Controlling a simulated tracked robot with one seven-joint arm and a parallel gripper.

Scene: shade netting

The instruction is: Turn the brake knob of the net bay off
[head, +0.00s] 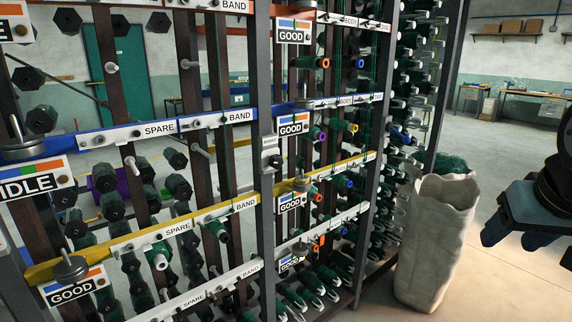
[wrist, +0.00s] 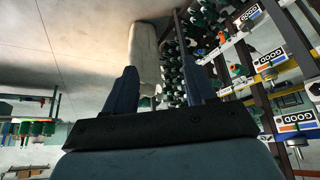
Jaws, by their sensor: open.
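Round grey metal knobs sit beside sign plates on the rack. One knob (head: 23,145) is above the IDLE sign (head: 38,184) at the left edge. Another knob (head: 70,268) is above a GOOD sign (head: 74,291) at lower left. Smaller knobs, such as the middle one (head: 301,182), sit by GOOD signs in the right bay. I cannot read any label that says net or brake. My gripper (head: 520,232) is at the right edge of the head view, well away from the rack. In the wrist view my gripper (wrist: 158,78) is open and empty, its dark blue fingers apart.
A tall pale sack (head: 436,240) stands right of the rack and also shows in the wrist view (wrist: 146,52). Green spools fill the rack, and pegs stick out from its rails. A work table (head: 525,97) stands far back. Concrete floor is clear between sack and gripper.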

